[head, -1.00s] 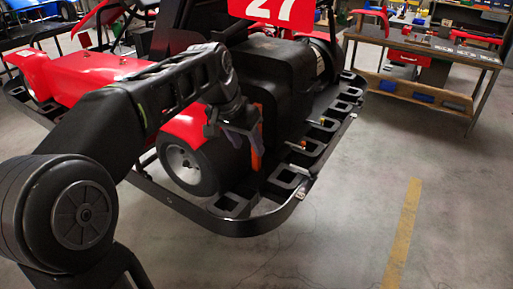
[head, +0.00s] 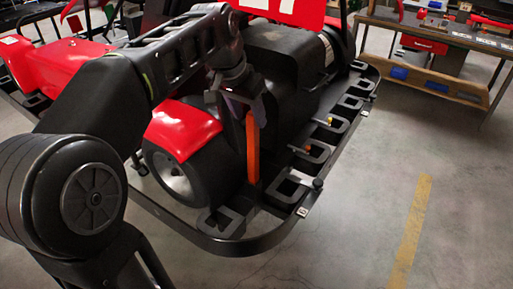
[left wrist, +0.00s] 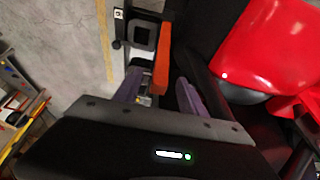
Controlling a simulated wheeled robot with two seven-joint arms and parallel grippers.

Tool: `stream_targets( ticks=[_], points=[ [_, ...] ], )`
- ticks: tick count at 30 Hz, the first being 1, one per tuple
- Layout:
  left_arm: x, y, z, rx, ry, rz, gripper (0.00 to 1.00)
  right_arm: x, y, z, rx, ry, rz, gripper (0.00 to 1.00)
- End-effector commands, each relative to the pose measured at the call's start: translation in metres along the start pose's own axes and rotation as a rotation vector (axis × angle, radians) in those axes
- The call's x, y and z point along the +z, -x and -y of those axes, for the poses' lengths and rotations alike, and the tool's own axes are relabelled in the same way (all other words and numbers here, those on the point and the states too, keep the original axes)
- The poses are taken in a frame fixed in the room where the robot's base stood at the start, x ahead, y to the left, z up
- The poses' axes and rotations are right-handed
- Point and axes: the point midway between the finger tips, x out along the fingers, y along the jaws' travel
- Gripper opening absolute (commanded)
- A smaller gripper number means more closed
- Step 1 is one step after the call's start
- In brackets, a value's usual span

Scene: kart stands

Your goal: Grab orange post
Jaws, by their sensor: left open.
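The orange post (head: 252,148) stands upright at the rear corner of the kart stand, beside the kart's rear wheel. My left gripper (head: 243,108) is at the upper part of the post in the head view. In the left wrist view the orange post (left wrist: 162,70) lies between the lines of the two purple fingers of my left gripper (left wrist: 158,86), nearer the left finger. The fingers are apart and open. I cannot tell whether either finger touches the post. My right gripper is not in view.
The red and black kart (head: 185,128) sits close beside the post, with its rear wheel (head: 180,172) to the left. The black stand frame (head: 262,240) curves around below. A workbench (head: 430,75) stands at the back right. The floor with a yellow line (head: 410,230) is clear.

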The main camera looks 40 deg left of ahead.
Motion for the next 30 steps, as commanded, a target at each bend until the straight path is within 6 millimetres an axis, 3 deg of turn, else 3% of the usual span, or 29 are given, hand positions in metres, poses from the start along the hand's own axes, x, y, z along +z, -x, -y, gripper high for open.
stream_targets(
  ticks=[11,19,30],
  points=[
    [0.000,-0.001,0.000,0.000,0.000,0.000,0.48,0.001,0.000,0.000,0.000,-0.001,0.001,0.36],
    [0.000,-0.024,0.000,0.000,0.000,0.002,0.48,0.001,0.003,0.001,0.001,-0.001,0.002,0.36],
    [0.000,-0.029,0.000,0.000,0.000,0.002,0.48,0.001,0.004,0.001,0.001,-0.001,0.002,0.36]
  ],
)
